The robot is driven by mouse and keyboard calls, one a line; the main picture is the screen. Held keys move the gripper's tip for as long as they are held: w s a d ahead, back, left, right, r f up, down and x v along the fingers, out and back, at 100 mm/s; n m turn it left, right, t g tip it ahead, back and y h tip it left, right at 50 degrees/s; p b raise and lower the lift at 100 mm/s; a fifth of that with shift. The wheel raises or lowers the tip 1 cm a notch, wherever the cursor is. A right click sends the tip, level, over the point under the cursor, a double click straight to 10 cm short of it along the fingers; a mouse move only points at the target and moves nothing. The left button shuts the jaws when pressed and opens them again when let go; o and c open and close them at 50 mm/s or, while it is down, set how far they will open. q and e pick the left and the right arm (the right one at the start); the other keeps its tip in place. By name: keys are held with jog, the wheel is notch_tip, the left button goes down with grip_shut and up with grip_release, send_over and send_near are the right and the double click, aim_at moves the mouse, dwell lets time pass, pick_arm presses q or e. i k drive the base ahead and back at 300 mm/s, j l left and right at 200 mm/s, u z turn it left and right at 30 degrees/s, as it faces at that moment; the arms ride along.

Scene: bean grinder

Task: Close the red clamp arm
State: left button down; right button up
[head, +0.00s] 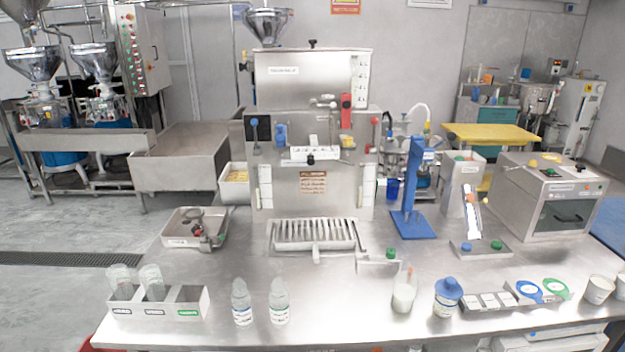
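A steel grinder machine (312,185) stands at the middle back of the table. An upright red part (346,108) is on its upper right front, beside a small grey fitting. It looks like the red clamp arm, but I cannot tell its exact position. A smaller red piece (218,241) shows on a metal fixture in the shallow steel tray (178,241) at the left. Neither of my grippers is in view.
A three-part bin (130,308) with glasses, two bottles (241,303), a beaker (404,296) and a blue-capped jar (447,300) line the front edge. A blue stand (411,215) and a steel box machine (550,200) are at right. The front middle is clear.

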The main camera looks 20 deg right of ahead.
aim_at(345, 119)
jog(key=z, duration=0.25)
jog(key=i+l+z, duration=0.1)
jog(key=l+z, duration=0.35)
jog(key=i+l+z, duration=0.15)
jog(key=z, duration=0.25)
jog(key=i+l+z, duration=0.2)
jog(key=z, duration=0.25)
